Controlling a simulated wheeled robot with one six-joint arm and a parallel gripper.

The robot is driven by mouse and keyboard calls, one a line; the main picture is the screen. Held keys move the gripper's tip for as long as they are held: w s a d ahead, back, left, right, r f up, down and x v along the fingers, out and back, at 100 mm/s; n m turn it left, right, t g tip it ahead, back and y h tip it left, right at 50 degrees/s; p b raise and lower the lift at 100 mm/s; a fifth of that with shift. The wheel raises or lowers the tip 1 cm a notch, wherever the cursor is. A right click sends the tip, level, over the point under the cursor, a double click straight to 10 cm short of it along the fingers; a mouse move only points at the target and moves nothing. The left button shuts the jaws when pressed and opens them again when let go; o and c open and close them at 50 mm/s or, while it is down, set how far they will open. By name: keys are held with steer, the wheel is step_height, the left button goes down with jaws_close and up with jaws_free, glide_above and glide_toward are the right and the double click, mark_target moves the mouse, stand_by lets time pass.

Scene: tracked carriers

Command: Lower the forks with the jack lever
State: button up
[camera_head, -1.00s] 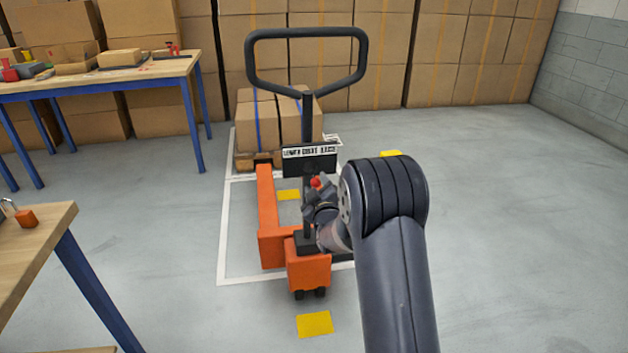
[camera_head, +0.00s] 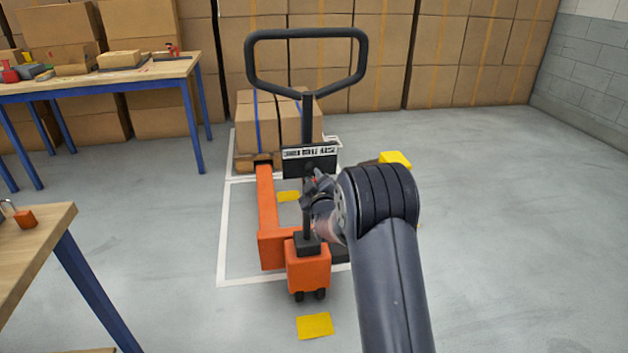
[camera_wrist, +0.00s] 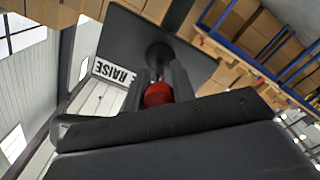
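The orange pallet jack (camera_head: 308,268) stands upright with its black loop handle (camera_head: 306,33) at the top. A black plate (camera_head: 310,165) on the handle post bears a white label, partly readable as "RAISE" in the wrist view. The jack lever's red knob (camera_wrist: 158,95) sits between my gripper's fingers in the wrist view, with its stem running up to the plate. My gripper (camera_head: 318,188) is at the post just below the plate. Its two fingers (camera_wrist: 160,88) lie close against both sides of the knob. The knob is hidden in the head view.
White floor lines (camera_head: 224,230) surround the jack. A workbench (camera_head: 130,72) stands at the back left and another table (camera_head: 30,250) at the near left.

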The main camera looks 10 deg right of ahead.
jaws_close()
